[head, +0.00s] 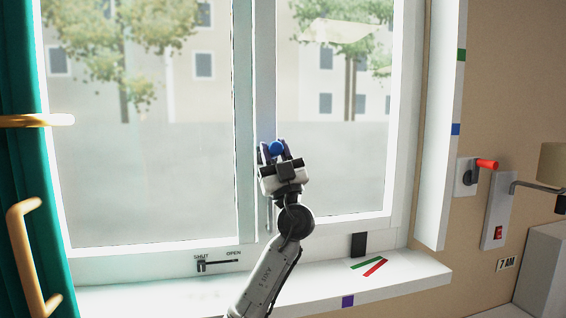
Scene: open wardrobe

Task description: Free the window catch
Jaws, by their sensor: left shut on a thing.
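A closed-looking white window (245,200) fills the middle of the head view. A blue round knob (277,148) sits on the upright frame between the two panes. My left gripper (274,150) is shut on this blue knob, with a finger on each side of it. Whatever the knob is fixed to is hidden behind the gripper. Low on the frame, a dark slider (202,265) stands at the SHUT end of a track marked SHUT and OPEN. I cannot tell which part is the catch itself. My right gripper is not in view.
A green curtain (20,150) with brass-coloured holders (35,120) hangs at the left. The white sill (420,276) bears green and red strips (370,264). A red-handled crank (487,164), a red switch (498,232) and a lamp (552,165) are at the right.

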